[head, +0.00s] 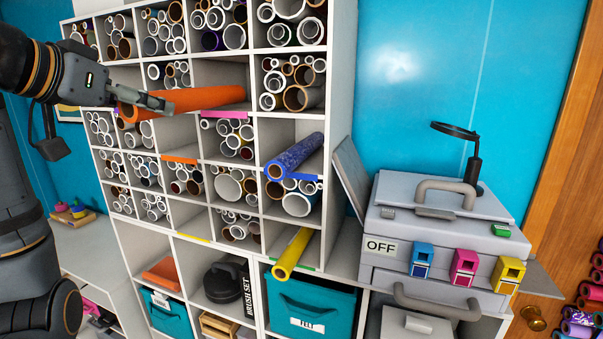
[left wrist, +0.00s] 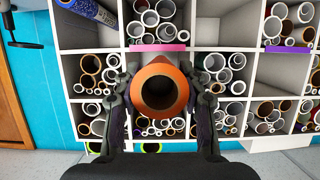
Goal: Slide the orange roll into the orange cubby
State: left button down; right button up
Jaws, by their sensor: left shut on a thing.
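The orange roll (head: 205,98) is held roughly level by my left gripper (head: 145,100) in front of the shelf. In the left wrist view its open end (left wrist: 160,88) faces the camera, with the fingers (left wrist: 158,105) closed on both sides. In the head view the orange label (head: 180,158) marks the lower edge of an empty cubby (head: 178,132). The roll crosses above that cubby in the picture. Its far end overlaps the empty cubby over the pink label (head: 225,113); I cannot tell how near it is. My right gripper is out of view.
The shelf's other cubbies hold many white and brown tubes. A blue roll (head: 295,155) juts out above a blue label, and a yellow roll (head: 292,255) juts out lower down. A grey machine (head: 440,235) stands right of the shelf.

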pick_arm(q)
jog(key=shift+s+r+p, duration=0.25)
jog(key=shift+s+p, duration=0.1)
jog(key=shift+p, duration=0.4)
jog(key=shift+s+a+f+b, duration=0.1)
jog(key=shift+s+f+b, duration=0.3)
jog(key=shift+s, duration=0.2)
jog(key=shift+s+a+b, duration=0.25)
jog(key=shift+s+b, duration=0.15)
jog(key=shift+s, duration=0.35)
jog(key=shift+s+a+b, duration=0.3)
jog(key=shift+s+b, duration=0.05)
jog(key=shift+s, duration=0.4)
jog(key=shift+s+a+b, duration=0.25)
jog(key=shift+s+b, duration=0.15)
jog(key=shift+s, duration=0.35)
jog(key=b, duration=0.2)
send_near(132, 120)
jog(key=shift+s+f, duration=1)
jog(key=shift+f, duration=0.05)
jog(key=shift+a, duration=0.35)
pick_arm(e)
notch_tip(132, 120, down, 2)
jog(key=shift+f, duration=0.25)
